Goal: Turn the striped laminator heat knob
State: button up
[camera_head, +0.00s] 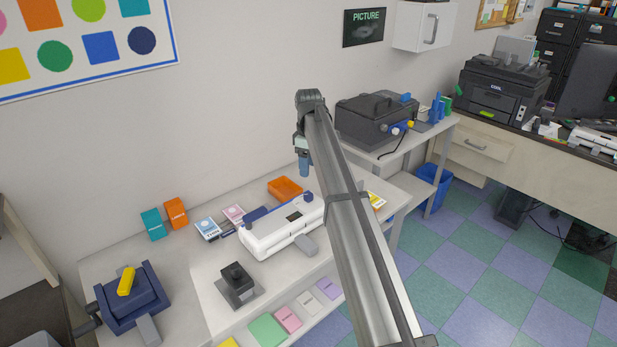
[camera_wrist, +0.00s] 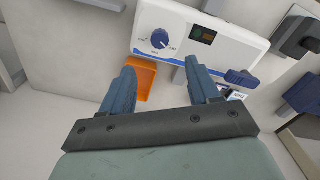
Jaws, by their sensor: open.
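The laminator (camera_head: 272,239) is a long white machine on the table in the head view. Its heat knob is a round blue knob (camera_wrist: 160,38) with a pale stripe, set in a marked dial beside a small dark display (camera_wrist: 203,35). In the head view the blue knob (camera_head: 308,197) shows at the laminator's right end. My gripper (camera_wrist: 160,66) is open, with nothing between its fingers. In the wrist view the knob lies just beyond the fingertips, roughly centred between them, and apart from them. In the head view my gripper (camera_head: 304,170) hangs above the laminator's right end.
A dark blue part (camera_wrist: 240,78) sticks up farther along the laminator. A black device (camera_head: 236,284) stands in front on the left. A dark machine (camera_head: 365,122) stands at the right.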

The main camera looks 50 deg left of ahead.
jog(key=shift+r, duration=1.4)
